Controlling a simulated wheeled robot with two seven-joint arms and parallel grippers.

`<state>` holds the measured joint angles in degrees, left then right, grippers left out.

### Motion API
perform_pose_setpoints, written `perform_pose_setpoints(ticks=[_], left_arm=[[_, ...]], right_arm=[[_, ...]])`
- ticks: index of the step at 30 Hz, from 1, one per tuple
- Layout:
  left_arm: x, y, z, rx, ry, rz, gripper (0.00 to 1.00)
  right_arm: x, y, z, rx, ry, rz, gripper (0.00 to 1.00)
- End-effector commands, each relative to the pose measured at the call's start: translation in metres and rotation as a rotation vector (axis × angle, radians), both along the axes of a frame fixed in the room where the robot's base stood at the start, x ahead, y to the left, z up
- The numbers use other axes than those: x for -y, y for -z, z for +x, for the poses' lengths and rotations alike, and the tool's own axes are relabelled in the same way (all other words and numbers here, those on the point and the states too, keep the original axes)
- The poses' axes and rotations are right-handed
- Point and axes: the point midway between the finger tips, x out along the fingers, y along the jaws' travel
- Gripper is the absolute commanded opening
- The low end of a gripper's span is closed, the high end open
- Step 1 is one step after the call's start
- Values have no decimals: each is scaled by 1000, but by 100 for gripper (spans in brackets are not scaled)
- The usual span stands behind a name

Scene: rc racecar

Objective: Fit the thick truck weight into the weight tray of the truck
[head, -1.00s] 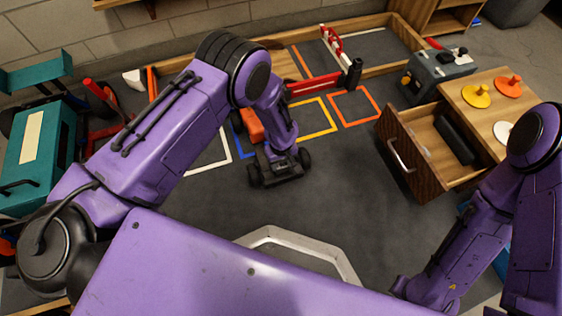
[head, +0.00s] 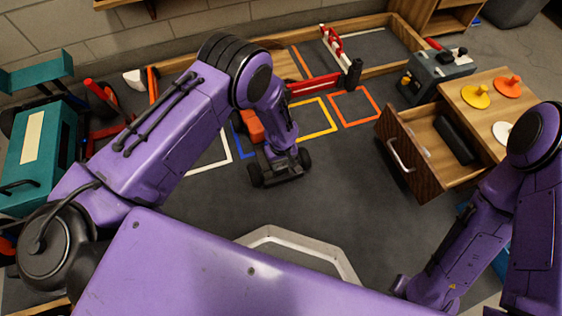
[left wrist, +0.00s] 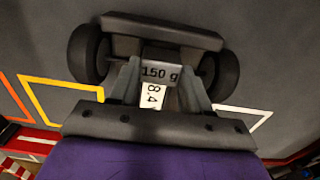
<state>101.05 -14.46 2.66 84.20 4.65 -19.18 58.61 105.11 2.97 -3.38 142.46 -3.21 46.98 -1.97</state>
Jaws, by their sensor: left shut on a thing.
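The truck (head: 282,170) stands on the dark mat, with black wheels and an orange part (head: 251,125) showing past my arm. In the left wrist view, its dark end bar (left wrist: 160,30) and two wheels show at the top. My left gripper (left wrist: 161,82) points down over the truck and is shut on a grey block marked "150 g", the truck weight (left wrist: 159,73). A white label reading "8.4 V" (left wrist: 153,97) shows between the fingers. The weight tray is hidden, so I cannot tell whether the weight is seated. My right gripper is out of view.
An open wooden drawer (head: 402,155) holding a dark object stands at right, below a top with coloured discs (head: 476,95). Coloured squares (head: 355,107) mark the mat. A red barrier (head: 315,85) is behind the truck. A teal toolbox (head: 38,150) is at left.

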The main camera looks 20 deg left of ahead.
Motion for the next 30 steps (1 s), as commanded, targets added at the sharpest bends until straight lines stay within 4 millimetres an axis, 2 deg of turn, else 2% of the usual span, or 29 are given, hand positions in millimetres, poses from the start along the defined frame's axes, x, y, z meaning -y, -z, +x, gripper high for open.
perform_pose_setpoints(ticks=[17, 30], left_arm=[[0, 0, 0, 0, 1, 0, 7], [0, 11, 0, 0, 1, 0, 7]], right_arm=[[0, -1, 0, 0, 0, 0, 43], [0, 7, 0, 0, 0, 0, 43]])
